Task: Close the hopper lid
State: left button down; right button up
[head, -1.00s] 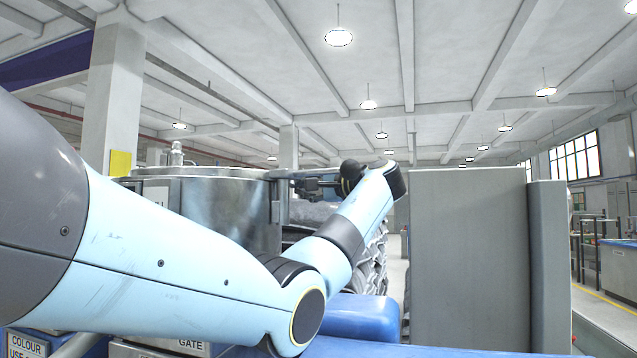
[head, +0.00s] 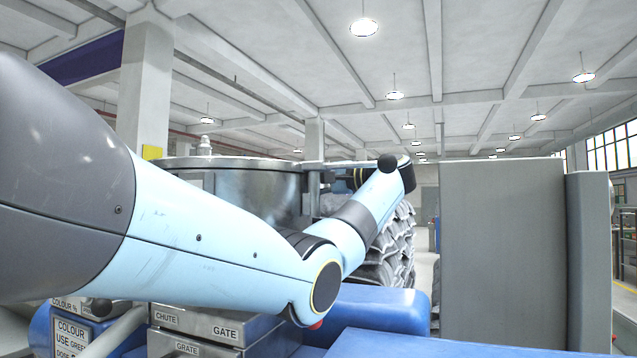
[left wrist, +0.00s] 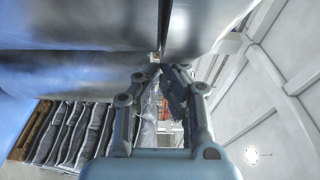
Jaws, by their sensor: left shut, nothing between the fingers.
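The hopper (head: 262,195) is a shiny round metal drum at left centre in the head view, partly behind my left arm. Its lid (head: 240,163) shows edge-on as a thin flat plate across the top, with a small knob (head: 204,146) standing above it. I cannot tell whether a gap is left under the lid. My left gripper is by the hopper's right side, mostly hidden behind its own wrist in the head view. In the left wrist view, my left gripper (left wrist: 163,72) is shut and empty, its fingertips close below smooth grey metal. My right gripper is not in view.
Stacked grey sacks (head: 392,250) stand right of the hopper, behind my forearm. A tall grey panel (head: 500,250) stands at the right. Metal boxes labelled CHUTE, GATE and GRATE (head: 210,325) sit low in front, beside blue surfaces (head: 380,308).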

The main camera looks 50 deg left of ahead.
pick_arm(q)
jog(key=shift+d, duration=0.2)
jog(key=v, duration=1.1)
jog(key=shift+w+d, duration=0.2)
jog(key=shift+d, duration=0.15)
jog(key=shift+r, duration=0.1)
